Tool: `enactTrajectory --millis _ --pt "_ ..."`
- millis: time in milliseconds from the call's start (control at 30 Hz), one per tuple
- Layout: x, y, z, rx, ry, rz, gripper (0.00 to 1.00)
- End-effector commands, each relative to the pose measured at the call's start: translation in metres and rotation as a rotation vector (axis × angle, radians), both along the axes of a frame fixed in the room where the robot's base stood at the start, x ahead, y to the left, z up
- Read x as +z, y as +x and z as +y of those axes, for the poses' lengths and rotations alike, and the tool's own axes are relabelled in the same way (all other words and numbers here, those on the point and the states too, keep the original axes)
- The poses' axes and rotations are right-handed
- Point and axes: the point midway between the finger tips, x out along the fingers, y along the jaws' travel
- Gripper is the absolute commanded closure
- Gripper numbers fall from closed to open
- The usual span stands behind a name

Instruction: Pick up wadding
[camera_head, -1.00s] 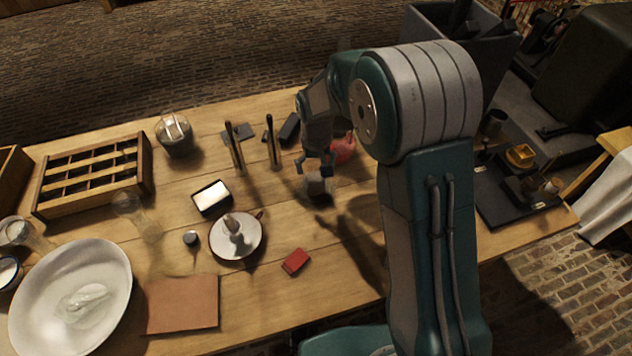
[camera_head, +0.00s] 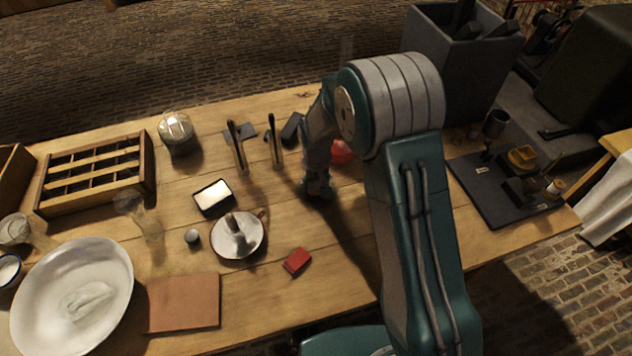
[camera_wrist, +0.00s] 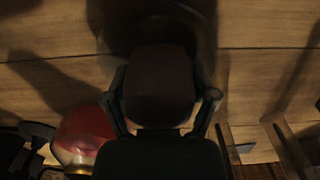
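The wadding (camera_wrist: 160,85) shows in the wrist view as a dark, rounded block on the wooden table, between the two fingers of my gripper (camera_wrist: 163,98). One finger stands close along each side of it; the picture is too dark to tell whether they touch it. The fingers are spread wide. In the head view my gripper (camera_head: 318,189) is down at the table right of the white-filled tin, and it hides most or all of the wadding.
A red round vessel (camera_head: 342,152) stands close behind my gripper, also in the wrist view (camera_wrist: 84,135). Two upright dark strips (camera_head: 237,148) stand to the left. A candle dish (camera_head: 250,243), white-filled tin (camera_head: 213,195) and red block (camera_head: 297,261) lie nearer. Bare table surrounds the gripper's near side.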

Motion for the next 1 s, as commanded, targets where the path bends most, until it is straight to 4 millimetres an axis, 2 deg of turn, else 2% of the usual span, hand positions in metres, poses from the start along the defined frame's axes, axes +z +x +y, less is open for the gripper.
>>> enactTrajectory --millis 233,267,533,767,1000 --pt "0.000 0.000 0.000 0.000 0.000 0.000 0.56" --pt "0.000 0.000 0.000 0.000 0.000 0.000 0.61" --pt "0.005 0.000 0.000 0.000 0.001 -0.002 0.61" --pt "0.033 0.001 0.000 0.000 0.001 -0.005 0.61" --pt "0.063 -0.025 -0.007 0.000 0.001 -0.004 0.61"
